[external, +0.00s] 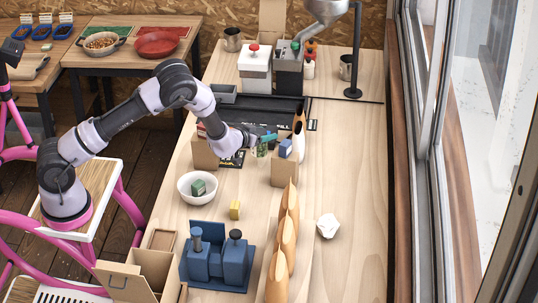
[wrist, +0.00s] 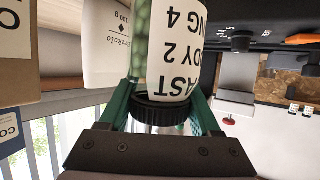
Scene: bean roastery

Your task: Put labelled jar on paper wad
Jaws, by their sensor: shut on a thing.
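The labelled jar (wrist: 172,45) has a black lid (wrist: 160,112), a white label with black print and green contents. It fills the top middle of the wrist view. My gripper (wrist: 163,112) is shut on the jar at its lid, one green finger on each side. In the external view my gripper (external: 265,138) is above the table's middle, near a cardboard box; the jar (external: 262,149) is small and partly hidden there. The white crumpled paper wad (external: 328,226) lies on bare table at the lower right, apart from the gripper and jar.
A cardboard box (external: 284,173) with a blue pack stands beside the gripper. A white bowl (external: 184,195), yellow block (external: 234,210) and blue device (external: 217,268) are left.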

